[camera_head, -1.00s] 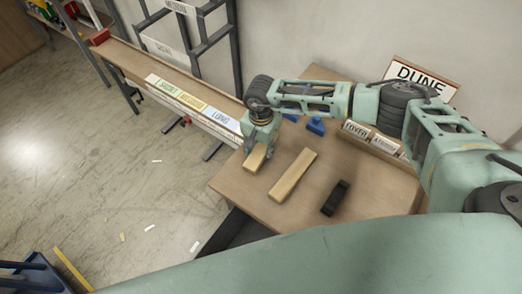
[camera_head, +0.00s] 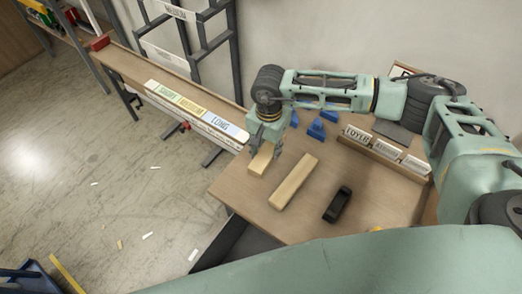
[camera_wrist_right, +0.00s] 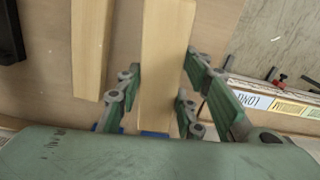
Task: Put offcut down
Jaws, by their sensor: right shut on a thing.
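The offcut (camera_head: 260,159) is a short pale wooden block at the left part of the wooden table (camera_head: 235,190). My right gripper (camera_head: 265,149) comes down over it and is shut on it. In the right wrist view the offcut (camera_wrist_right: 166,45) lies between the two fingers of the gripper (camera_wrist_right: 160,95). I cannot tell whether its underside touches the table. A longer pale wooden piece (camera_head: 294,181) lies on the table to its right, apart from it. My left gripper is not in view.
A black object (camera_head: 337,204) lies right of the long piece. Blue pieces (camera_head: 317,131) and a rack of name cards (camera_head: 386,150) stand at the back. A long shelf with labels including "LONG" (camera_head: 221,125) runs left. Bare tabletop lies in front of the offcut.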

